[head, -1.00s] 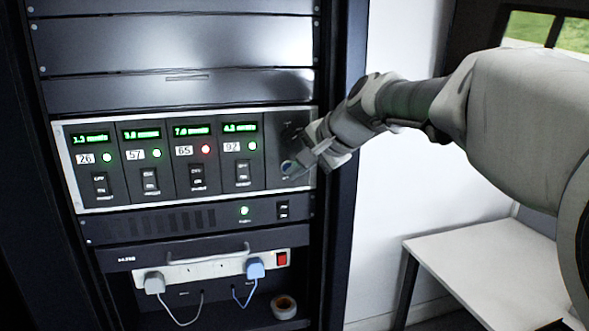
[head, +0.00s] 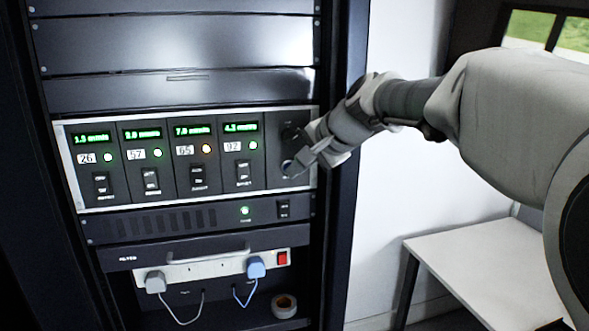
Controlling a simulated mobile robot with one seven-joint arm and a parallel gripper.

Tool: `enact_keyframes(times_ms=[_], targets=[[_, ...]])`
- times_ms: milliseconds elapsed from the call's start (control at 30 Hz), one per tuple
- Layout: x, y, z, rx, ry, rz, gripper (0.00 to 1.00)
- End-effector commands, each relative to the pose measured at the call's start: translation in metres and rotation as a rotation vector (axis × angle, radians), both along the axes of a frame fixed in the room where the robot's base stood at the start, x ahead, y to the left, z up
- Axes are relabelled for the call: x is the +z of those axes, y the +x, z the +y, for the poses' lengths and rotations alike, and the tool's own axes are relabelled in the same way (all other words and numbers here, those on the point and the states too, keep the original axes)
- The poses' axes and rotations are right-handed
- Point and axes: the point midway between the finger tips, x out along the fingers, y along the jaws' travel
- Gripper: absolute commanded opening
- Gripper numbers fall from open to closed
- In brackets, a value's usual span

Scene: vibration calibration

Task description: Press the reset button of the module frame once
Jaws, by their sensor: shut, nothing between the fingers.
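The module frame (head: 66,165) is a silver-edged panel in the black rack, with several modules carrying green displays and rocker switches. Its right-hand section (head: 279,135) has a dark knob at the top and a round bluish button (head: 287,168) low down, partly hidden by my gripper. My gripper (head: 296,169) is shut and empty, its tips at or just in front of that button. I cannot tell whether they touch it.
Below the frame are a vented unit (head: 160,222) with a green lamp and a power strip (head: 205,267) with two plugs and a red switch. A roll of tape (head: 284,306) lies on the shelf underneath. A white table (head: 480,262) stands at the right.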

Motion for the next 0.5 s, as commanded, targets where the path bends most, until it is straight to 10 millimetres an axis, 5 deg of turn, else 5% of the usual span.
enact_keyframes(times_ms=[500], targets=[[-0.001, -0.014, -0.005, 0.000, -0.001, 0.001, 0.00]])
